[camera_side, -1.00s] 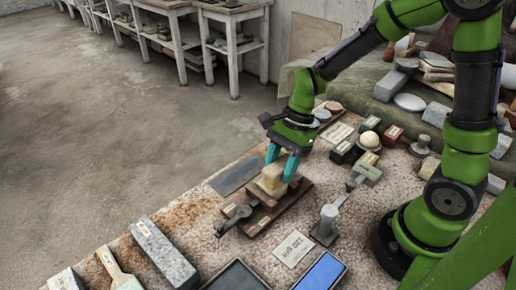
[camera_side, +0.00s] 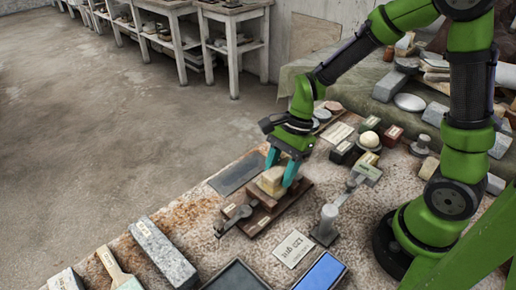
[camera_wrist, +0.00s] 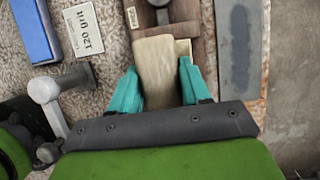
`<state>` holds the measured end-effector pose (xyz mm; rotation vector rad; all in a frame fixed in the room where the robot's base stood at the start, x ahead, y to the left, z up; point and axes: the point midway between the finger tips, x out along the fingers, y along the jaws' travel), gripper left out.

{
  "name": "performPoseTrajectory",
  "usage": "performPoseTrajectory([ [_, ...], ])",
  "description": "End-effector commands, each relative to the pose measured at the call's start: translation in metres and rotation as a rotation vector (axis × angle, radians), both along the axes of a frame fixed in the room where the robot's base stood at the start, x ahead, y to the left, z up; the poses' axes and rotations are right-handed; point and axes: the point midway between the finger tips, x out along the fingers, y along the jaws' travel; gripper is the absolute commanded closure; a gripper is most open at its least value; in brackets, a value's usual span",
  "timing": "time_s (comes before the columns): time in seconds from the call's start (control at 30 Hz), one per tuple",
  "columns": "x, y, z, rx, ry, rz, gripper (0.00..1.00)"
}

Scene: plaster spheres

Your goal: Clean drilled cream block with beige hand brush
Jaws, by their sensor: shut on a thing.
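My gripper (camera_side: 279,176) points down over a dark wooden board (camera_side: 256,222), with its teal fingers either side of a beige block-shaped thing. This looks like the beige hand brush (camera_wrist: 157,76), and the fingers are shut on it in the wrist view. A paler piece, apparently the drilled cream block (camera_wrist: 184,47), shows partly beside and beneath it. The brush hides most of the block, and no drilled holes show. The brush appears on or just above the block; I cannot tell if they touch.
A grey metal stand (camera_side: 326,226) is close right of the board. A "120 grit" card (camera_side: 293,249), blue block (camera_side: 320,273) and dark tray (camera_side: 237,276) lie in front. A long grey stone (camera_side: 163,253) and a flat wooden-handled brush (camera_side: 113,268) lie front left. A grey slab (camera_side: 238,173) lies behind.

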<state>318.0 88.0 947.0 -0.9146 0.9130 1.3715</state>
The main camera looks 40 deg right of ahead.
Motion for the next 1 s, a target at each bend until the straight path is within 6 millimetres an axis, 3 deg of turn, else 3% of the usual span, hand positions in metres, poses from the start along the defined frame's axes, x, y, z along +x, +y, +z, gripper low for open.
performPoseTrajectory([
  [0.67, 0.000, 0.022, 0.000, 0.000, -0.001, 0.002, 0.78],
  [1.0, 0.000, 0.018, -0.001, -0.001, -0.001, -0.001, 0.78],
])
